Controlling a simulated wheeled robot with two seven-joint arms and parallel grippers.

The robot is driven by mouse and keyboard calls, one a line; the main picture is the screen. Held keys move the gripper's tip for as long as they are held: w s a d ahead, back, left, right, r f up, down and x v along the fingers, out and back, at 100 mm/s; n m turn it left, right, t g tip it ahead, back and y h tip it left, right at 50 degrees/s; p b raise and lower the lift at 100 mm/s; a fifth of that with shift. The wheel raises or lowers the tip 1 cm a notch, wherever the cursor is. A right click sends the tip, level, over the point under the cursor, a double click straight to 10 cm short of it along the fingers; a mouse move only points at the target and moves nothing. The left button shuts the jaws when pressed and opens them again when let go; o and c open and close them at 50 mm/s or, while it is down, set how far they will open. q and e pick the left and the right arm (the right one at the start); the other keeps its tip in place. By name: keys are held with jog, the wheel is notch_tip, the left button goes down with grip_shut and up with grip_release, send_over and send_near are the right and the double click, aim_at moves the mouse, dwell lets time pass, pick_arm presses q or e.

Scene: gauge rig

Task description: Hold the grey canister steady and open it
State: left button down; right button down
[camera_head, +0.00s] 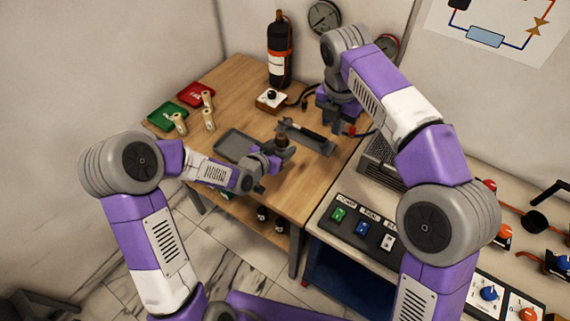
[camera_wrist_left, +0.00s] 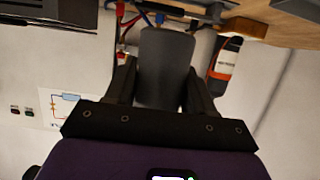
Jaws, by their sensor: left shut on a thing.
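The grey canister (camera_wrist_left: 165,68) is between the two fingers of my left gripper (camera_wrist_left: 160,90) in the left wrist view, and the fingers are shut on it. In the head view my left gripper (camera_head: 275,150) is over the wooden table's near right part. A dark brownish, rounded shape (camera_head: 282,141) shows at its fingertips; I cannot tell if it is part of the canister. My right gripper (camera_head: 336,112) points down above the table's right side, apart from the left one. Whether its fingers are open is not clear.
A shallow grey tray (camera_head: 229,151) and a dark tray holding a tool (camera_head: 307,143) lie on the table. Green (camera_head: 163,117) and red (camera_head: 194,94) trays stand at the left. A black bottle (camera_head: 279,55) stands behind. A button panel (camera_head: 362,230) is at the near right.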

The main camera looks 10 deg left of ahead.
pick_arm(q)
jog(key=f, duration=0.3)
jog(key=f+b, duration=0.1)
jog(key=f, duration=0.1)
jog(key=shift+s+f, duration=0.2)
jog(key=shift+s, duration=0.05)
notch_tip(320, 180, down, 4)
jog(key=shift+r, duration=0.15)
jog(key=shift+w, duration=0.1)
jog(key=shift+b, duration=0.35)
jog(key=shift+f, duration=0.3)
jog(key=shift+c, duration=2)
grip_release()
